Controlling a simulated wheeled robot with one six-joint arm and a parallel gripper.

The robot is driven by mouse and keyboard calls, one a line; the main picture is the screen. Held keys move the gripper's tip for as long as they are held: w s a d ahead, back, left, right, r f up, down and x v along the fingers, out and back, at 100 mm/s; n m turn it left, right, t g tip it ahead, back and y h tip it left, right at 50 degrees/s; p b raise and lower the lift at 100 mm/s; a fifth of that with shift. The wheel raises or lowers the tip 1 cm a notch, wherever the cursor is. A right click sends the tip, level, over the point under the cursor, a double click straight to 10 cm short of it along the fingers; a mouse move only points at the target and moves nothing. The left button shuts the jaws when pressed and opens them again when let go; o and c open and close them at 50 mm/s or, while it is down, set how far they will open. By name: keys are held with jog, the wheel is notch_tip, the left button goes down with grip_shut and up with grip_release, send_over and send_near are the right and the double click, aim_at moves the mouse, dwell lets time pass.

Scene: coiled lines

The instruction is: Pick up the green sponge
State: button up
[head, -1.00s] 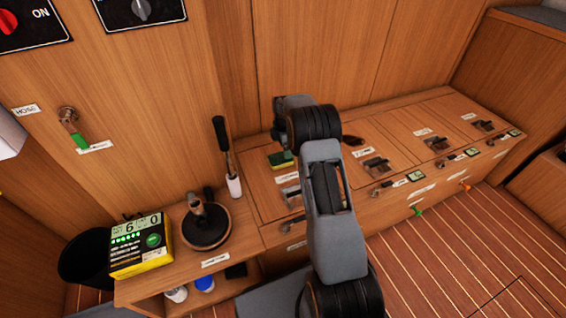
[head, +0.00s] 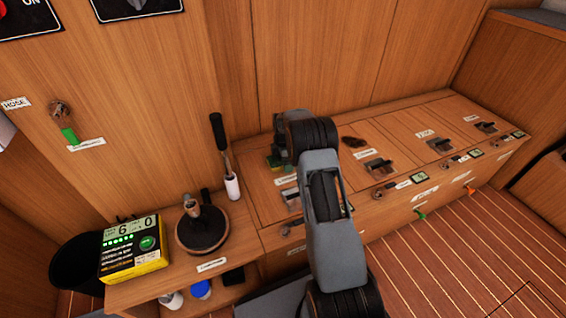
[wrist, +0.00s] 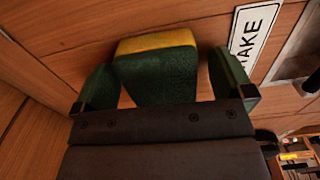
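The green sponge (wrist: 158,78) has a yellow layer along its far edge and lies on the wooden counter top in the wrist view. My gripper (wrist: 168,82) is open, with one finger on each side of the sponge. A gap shows between the sponge and the right finger; the left finger is very close to it, and I cannot tell whether they touch. In the head view the sponge (head: 284,164) is mostly hidden by my gripper (head: 279,154).
A label (wrist: 251,42) lies right of the sponge in the wrist view. In the head view, an upright black-handled lever (head: 219,140), a round black winch (head: 202,230) and a yellow-black meter (head: 133,247) stand to the left. Latches line the counter to the right.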

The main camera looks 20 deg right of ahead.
jog(key=c, duration=1)
jog(key=shift+r, duration=0.15)
jog(key=shift+r, duration=0.2)
notch_tip(320, 180, up, 3)
jog(key=shift+s+r+p, duration=0.15)
jog(key=shift+p, duration=0.75)
jog(key=s+r+p, duration=0.1)
jog(key=s+r, duration=0.2)
jog(key=s, duration=0.1)
jog(key=s+a+r+p, duration=0.1)
jog(key=s+r+p, duration=0.1)
jog(key=s, duration=0.3)
jog(key=s+a+r+p, duration=0.1)
jog(key=s+r+p, duration=0.1)
jog(key=s+r, duration=0.2)
jog(key=shift+s, duration=0.3)
